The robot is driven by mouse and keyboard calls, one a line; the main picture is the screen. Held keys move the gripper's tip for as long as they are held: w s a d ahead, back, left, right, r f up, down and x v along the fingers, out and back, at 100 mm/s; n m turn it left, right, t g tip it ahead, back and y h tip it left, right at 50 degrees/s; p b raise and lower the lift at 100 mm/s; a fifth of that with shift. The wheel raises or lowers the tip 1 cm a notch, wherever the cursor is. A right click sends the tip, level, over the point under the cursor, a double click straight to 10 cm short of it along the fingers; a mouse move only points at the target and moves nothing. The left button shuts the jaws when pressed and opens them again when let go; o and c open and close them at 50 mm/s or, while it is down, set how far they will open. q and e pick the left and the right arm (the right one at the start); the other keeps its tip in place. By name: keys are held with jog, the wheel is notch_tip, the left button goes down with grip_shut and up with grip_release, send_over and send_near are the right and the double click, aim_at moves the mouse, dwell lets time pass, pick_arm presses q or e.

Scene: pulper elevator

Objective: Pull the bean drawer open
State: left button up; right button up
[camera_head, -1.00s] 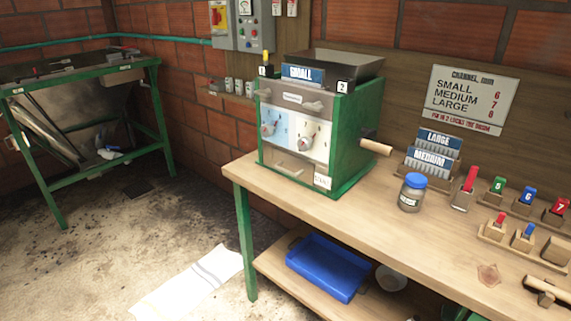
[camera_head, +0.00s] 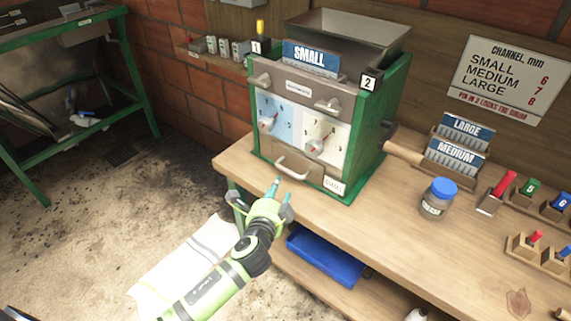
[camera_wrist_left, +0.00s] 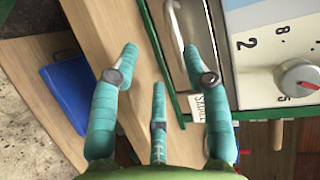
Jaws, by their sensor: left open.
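The bean drawer (camera_head: 306,172) is the grey-brown front at the bottom of the green pulper (camera_head: 375,110), with a pale bar handle (camera_head: 293,168). It looks flush with the pulper's front. My left gripper (camera_head: 281,188) is open and empty, just in front of and below the handle, with its teal fingers pointing toward the drawer. In the left wrist view the spread fingers (camera_wrist_left: 160,62) face the drawer front (camera_wrist_left: 163,35), which lies partly behind one finger. I see a gap between fingers and handle in the head view. My right gripper is out of view.
The wooden bench (camera_head: 395,235) carries a blue-lidded jar (camera_head: 437,200) and card racks right of the pulper. A blue tray (camera_head: 325,257) sits on the shelf below. A white towel (camera_head: 185,268) lies on the floor. A side crank handle (camera_head: 403,152) sticks out right.

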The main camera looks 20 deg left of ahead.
pick_arm(q)
jog(key=shift+w+d+r+m+t+h, duration=0.3)
jog(key=shift+w+d+r+m, duration=0.2)
jog(key=shift+w+m, duration=0.15)
jog(key=shift+w, duration=0.3)
jog(key=shift+w+a+f, duration=0.1)
jog(key=shift+w+f, duration=0.15)
jog(key=shift+w, duration=0.75)
jog(key=shift+w+a+f, duration=0.1)
jog(key=shift+w+f, duration=0.1)
jog(key=shift+w, duration=0.8)
jog(key=shift+w+f, duration=0.25)
jog(key=shift+w, duration=0.75)
jog(key=shift+c, duration=0.4)
grip_shut()
